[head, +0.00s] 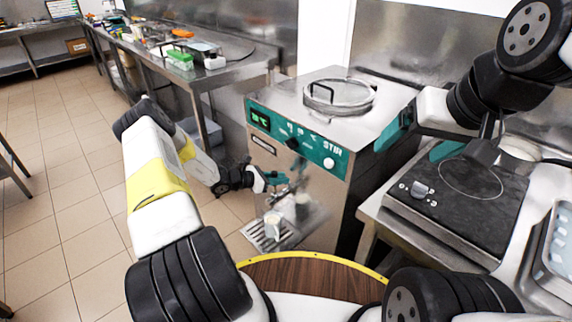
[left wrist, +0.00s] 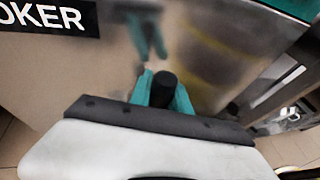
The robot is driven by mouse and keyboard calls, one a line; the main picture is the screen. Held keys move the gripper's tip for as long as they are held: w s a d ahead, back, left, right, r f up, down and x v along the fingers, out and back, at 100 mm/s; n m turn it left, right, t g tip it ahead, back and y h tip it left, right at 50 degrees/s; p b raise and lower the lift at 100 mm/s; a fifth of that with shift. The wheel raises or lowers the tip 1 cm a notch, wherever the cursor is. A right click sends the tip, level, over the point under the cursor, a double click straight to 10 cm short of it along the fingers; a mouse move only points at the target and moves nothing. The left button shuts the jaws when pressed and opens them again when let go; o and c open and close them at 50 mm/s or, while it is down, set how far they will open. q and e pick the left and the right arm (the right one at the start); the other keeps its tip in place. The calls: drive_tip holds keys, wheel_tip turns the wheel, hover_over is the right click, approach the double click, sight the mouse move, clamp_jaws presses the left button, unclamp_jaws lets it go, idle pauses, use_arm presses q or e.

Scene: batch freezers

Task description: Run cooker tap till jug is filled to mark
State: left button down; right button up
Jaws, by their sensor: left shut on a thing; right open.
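The cooker (head: 325,150) is a steel cabinet with a teal control panel and a tap low on its front. My left gripper (head: 276,181) is at the tap. In the left wrist view, its teal fingers (left wrist: 163,92) are shut on the black tap handle (left wrist: 163,88). A small pale jug (head: 272,223) stands upright on the slotted drip tray (head: 262,240) below. Its mark and fill level are too small to tell, and no stream is clearly visible. My right gripper (head: 420,139) is open and empty, to the right of the cooker.
A black hot plate (head: 465,200) sits on a steel counter at the right. A round lid (head: 339,94) covers the cooker's top opening. A wood-topped round surface with a yellow edge (head: 310,262) is in front. Open tiled floor lies left.

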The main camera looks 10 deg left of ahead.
use_arm(q)
drive_tip(key=c, duration=1.2)
unclamp_jaws()
drive_tip(key=shift+w, duration=0.1)
drive_tip(key=v, duration=0.7)
drive_tip(key=shift+s+a, duration=0.25)
drive_tip(key=shift+s, duration=0.05)
drive_tip(key=shift+r, duration=0.1)
